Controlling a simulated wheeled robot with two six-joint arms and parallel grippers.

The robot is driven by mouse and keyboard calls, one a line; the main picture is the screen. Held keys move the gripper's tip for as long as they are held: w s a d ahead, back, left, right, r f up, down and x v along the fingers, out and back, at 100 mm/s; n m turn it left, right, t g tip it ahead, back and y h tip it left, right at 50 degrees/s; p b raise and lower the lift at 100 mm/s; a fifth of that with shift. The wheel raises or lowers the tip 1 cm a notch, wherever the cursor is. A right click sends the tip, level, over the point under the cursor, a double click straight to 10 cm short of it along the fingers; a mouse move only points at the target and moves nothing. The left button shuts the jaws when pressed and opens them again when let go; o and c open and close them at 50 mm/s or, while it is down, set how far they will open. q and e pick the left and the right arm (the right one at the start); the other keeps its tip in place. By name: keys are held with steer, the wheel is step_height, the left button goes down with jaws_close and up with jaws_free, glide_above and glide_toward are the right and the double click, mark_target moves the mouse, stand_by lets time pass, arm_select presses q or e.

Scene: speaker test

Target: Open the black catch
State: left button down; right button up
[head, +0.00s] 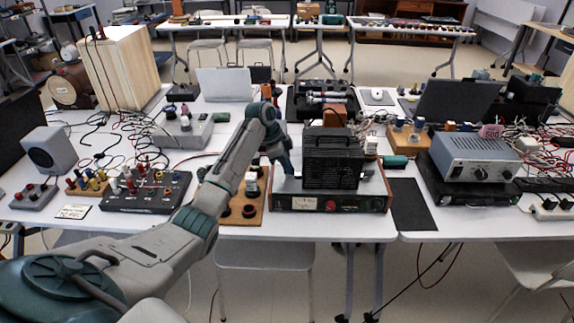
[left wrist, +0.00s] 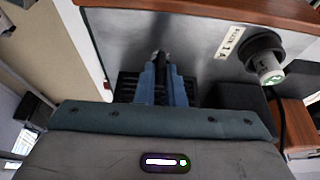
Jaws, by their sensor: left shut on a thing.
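My left gripper (head: 281,168) reaches down at the left side of a black vented box (head: 333,160) on the wood-cased amplifier (head: 329,203). In the left wrist view my blue-grey fingers (left wrist: 162,72) are close together on a small dark piece (left wrist: 160,56), which looks to be the black catch. It sits against a silver panel (left wrist: 205,40); the fingers hide most of it, and I cannot tell its position. The head view does not show the catch clearly. My right gripper is in neither view.
A black round fuse holder (left wrist: 263,55) sticks out of the panel, right of my fingers. A black mat (head: 410,204) lies right of the amplifier. A wooden block with black knobs (head: 243,211) stands to its left. Cables and instruments crowd the tables.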

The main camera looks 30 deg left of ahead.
arm_select(q)
steer(key=shift+r+n+p, duration=0.2)
steer(key=shift+n+p, duration=0.2)
steer(key=shift+p, duration=0.35)
steer(key=n+t+y+p, duration=0.1)
steer(key=n+p, duration=0.2)
steer(key=p, duration=0.1)
steer(key=n+y+p, duration=0.1)
steer(key=n+p, duration=0.2)
steer(key=p, duration=0.2)
steer(key=shift+s+d+n+t, duration=0.1)
steer(key=shift+d+n+t, duration=0.1)
steer(key=shift+n+t, duration=0.15)
steer(key=shift+f+n+y+p, duration=0.15)
steer(key=shift+n+y+p, duration=0.25)
steer(key=shift+n+p, duration=0.5)
steer(key=shift+t, duration=0.25)
steer(key=c, duration=1.5)
jaws_free()
steer(key=b+v, duration=0.2)
steer(key=v, duration=0.8)
steer(key=shift+s+r, duration=0.1)
steer(key=shift+r, duration=0.25)
